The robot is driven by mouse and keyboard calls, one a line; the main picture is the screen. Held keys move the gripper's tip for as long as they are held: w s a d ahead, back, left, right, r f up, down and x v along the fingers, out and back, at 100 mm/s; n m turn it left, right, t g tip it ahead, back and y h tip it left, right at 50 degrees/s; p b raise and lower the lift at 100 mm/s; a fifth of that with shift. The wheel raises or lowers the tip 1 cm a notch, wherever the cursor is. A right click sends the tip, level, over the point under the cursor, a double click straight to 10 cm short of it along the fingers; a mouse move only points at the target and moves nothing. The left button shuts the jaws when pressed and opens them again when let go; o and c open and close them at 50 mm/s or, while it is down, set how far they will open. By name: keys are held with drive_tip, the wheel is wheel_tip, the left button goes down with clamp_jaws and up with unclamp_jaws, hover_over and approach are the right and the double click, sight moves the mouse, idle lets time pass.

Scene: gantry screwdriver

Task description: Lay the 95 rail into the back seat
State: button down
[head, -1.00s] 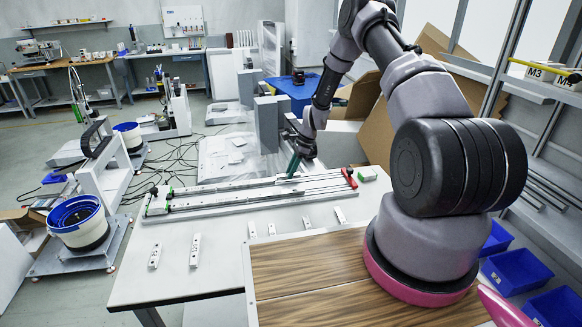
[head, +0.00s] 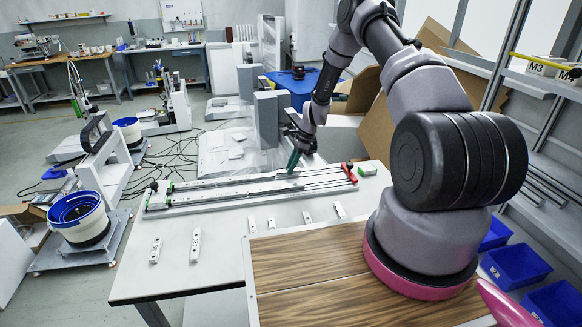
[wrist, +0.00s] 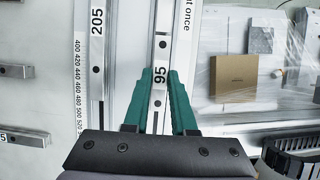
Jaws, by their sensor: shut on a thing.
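The 95 rail (wrist: 161,85) is a slim pale bar with dark holes and a "95" label. It lies lengthwise along the back channel of the long fixture (wrist: 183,35). My gripper (wrist: 160,75) is shut on it, with one green finger on each side. In the head view my gripper (head: 292,172) is low over the fixture (head: 230,203), right of its middle. The 205 rail (wrist: 97,45) lies in the front channel, beside a printed scale. I cannot tell whether the 95 rail rests fully on the seat floor.
Wrapped goods (wrist: 260,60) stand behind.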

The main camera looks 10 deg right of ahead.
drive_tip(key=shift+f, duration=0.4)
drive_tip(key=c, duration=0.7)
unclamp_jaws()
drive_tip(key=shift+o, duration=0.2)
drive_tip(key=v, duration=1)
drive_tip(key=shift+d+r, duration=0.2)
drive_tip(key=shift+r, duration=0.1)
wheel_tip(320, 180, up, 7)
